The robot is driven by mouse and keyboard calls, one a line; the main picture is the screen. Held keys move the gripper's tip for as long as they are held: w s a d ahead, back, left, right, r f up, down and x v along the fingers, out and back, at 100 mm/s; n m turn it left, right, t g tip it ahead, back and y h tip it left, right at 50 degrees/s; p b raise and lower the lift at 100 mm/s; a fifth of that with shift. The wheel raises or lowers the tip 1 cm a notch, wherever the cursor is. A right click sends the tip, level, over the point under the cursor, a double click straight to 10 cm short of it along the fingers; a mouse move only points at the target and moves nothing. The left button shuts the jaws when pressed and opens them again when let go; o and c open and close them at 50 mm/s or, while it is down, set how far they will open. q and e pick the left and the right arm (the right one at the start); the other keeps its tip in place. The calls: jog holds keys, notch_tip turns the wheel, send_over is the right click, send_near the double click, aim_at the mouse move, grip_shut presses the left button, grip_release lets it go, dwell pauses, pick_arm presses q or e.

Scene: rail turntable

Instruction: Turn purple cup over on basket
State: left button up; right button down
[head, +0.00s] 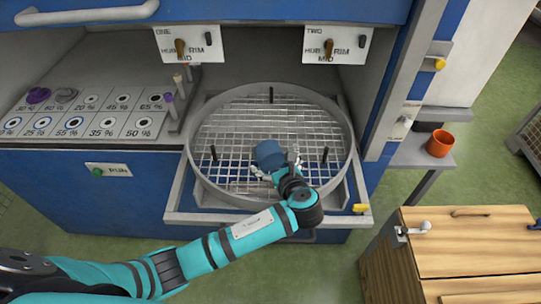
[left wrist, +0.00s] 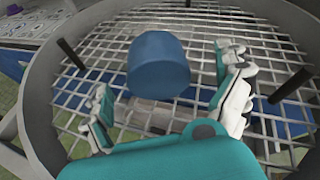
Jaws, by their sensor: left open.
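My left gripper (head: 278,165) is open, with one finger on each side of the cup's near end. In the left wrist view, gaps show between the cup and both fingers of the gripper (left wrist: 168,88). I cannot tell whether the cup rests on the mesh. A small purple round thing (head: 38,95) lies on the marked panel at the left; I cannot make out a purple cup.
The basket has a raised grey rim and several black upright pegs (head: 325,155), and sits on a pulled-out frame (head: 200,217). An orange cup (head: 440,143) stands on a side shelf at the right. A wooden cabinet (head: 470,245) stands at the front right.

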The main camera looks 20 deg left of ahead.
aim_at(272, 159)
pick_arm(q)
jog(key=shift+w+a, duration=0.15)
jog(key=shift+w+a+f, duration=0.15)
jog(key=shift+w+a, duration=0.1)
jog(key=p+x, duration=0.1)
jog(key=x, duration=0.2)
jog(key=shift+w+a+f, duration=0.15)
jog(key=shift+a+f, duration=0.1)
jog(key=shift+f, duration=0.05)
jog(key=shift+w+a+f, duration=0.15)
jog(key=shift+w+a, duration=0.05)
jog(key=shift+w, duration=0.05)
pick_arm(e)
jog(key=shift+s+r, duration=0.45)
jog(key=shift+s, duration=0.3)
jog(key=shift+w, duration=0.15)
